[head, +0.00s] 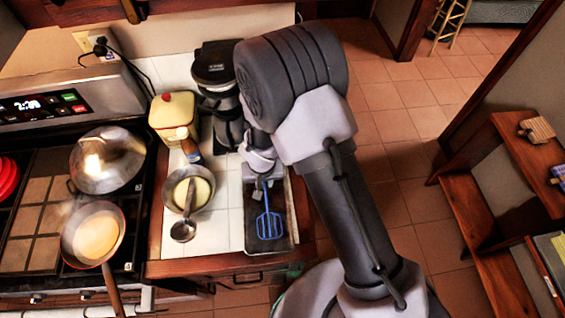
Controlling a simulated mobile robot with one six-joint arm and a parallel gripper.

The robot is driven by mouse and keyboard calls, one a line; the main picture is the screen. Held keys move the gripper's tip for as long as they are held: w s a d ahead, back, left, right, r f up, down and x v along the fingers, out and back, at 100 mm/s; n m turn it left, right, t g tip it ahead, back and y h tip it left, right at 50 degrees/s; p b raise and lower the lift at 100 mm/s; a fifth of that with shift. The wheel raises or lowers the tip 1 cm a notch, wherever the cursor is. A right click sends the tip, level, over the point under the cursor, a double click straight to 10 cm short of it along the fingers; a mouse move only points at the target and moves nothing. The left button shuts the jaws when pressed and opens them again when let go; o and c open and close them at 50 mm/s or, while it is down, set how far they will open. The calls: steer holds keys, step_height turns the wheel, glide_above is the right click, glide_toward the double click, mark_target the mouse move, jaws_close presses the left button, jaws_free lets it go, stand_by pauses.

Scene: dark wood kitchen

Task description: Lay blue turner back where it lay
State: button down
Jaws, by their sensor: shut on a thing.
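The blue turner (269,225) has a slotted head and a thin handle that runs up to my gripper (265,181). My gripper is shut on the handle's upper end, and the arm partly hides that end. The turner's head points toward the counter's front edge. It shows over a dark, shallow tray (255,247) at the counter's right end. I cannot tell whether the head touches the tray or hangs a little above it.
Left of the tray, a bowl (203,190) with a ladle (183,230) stands on white tiles. A yellow-and-red canister (174,112) and a black coffee machine (214,68) stand behind. The stove at left holds a domed pan (108,158) and a frying pan (95,237).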

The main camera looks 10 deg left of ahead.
step_height(320, 180, down, 8)
steer(key=b, duration=0.7)
steer(key=shift+r, duration=0.1)
steer(key=c, duration=1.2)
jaws_free()
steer(key=shift+c, duration=0.2)
step_height(320, 180, up, 17)
steer(key=s+p, duration=0.2)
steer(key=p, duration=0.2)
steer(key=shift+s+d+p, duration=0.3)
steer(key=shift+d+p, duration=0.05)
steer(key=shift+r, duration=0.1)
